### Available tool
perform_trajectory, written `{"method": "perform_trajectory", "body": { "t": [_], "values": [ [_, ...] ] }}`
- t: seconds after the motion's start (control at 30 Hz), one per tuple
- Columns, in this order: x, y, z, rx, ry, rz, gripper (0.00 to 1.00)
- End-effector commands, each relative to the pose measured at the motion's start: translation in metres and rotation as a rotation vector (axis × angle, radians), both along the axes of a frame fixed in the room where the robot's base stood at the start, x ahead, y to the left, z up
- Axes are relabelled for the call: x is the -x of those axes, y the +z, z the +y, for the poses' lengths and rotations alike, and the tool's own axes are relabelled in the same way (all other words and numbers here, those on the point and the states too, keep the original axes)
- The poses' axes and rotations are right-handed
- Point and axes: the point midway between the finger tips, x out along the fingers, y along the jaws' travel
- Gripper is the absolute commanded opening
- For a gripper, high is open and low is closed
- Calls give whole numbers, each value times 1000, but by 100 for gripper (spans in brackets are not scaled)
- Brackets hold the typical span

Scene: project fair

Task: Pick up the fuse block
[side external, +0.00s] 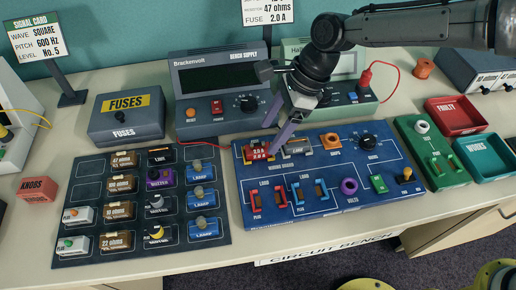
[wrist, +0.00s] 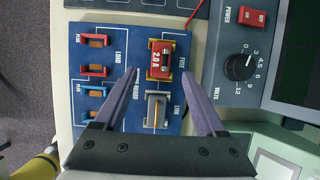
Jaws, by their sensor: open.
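The fuse block is red with white 2.0 A labels (side external: 257,151). It sits upright in a holder at the back left of the blue circuit board (side external: 330,200). It also shows in the wrist view (wrist: 160,60), near the middle. My gripper (side external: 269,143) is open and empty, pointing down just by the block. In the wrist view its two purple fingers (wrist: 160,75) lie either side of the block's line, with gaps to both sides. I cannot tell how far the tips are above the board.
A grey link piece (wrist: 157,110) stands right beside the fuse block. The Brackenvolt bench supply (side external: 220,85) stands close behind, with a red lead at the board. A dark parts tray (side external: 140,250) lies left; a grey fuses box (side external: 126,115) is behind it.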

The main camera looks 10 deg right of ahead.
Motion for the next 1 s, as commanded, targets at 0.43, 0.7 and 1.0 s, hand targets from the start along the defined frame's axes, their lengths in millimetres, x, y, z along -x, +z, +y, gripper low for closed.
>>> {"method": "perform_trajectory", "body": {
  "t": [0.43,0.7,1.0],
  "values": [
    [-1,-44,24,0,-1,0,72],
    [-1,-45,24,-1,0,-1,65],
    [-1,-45,24,-1,0,0,11]
  ]
}}
